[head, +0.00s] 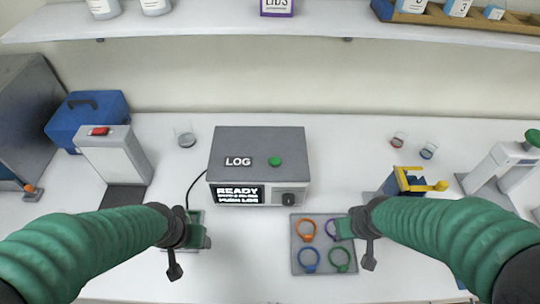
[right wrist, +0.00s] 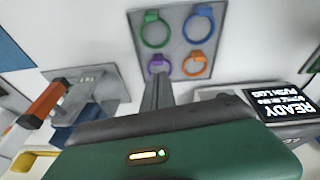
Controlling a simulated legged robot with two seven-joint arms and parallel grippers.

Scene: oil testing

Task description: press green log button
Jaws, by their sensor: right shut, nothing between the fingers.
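The green log button (head: 274,161) sits on top of a grey box (head: 257,145), right of a LOG label (head: 238,161). The box's front screen (head: 237,194) reads READY and PUSH LOG; it also shows in the right wrist view (right wrist: 290,106). My right gripper (head: 342,228) is shut and empty, over the right side of the ring tray, in front of and right of the box. My left gripper (head: 205,240) is in front of and left of the box, well apart from the button. Its fingers are too small and hidden to tell their state.
A grey tray (head: 297,262) holds several coloured rings. A white device with a red switch (head: 99,131) and a blue case (head: 88,117) stand left. A blue and yellow device (head: 408,182) stands right. Small glasses (head: 428,150) stand behind it. A shelf (head: 250,25) spans the back.

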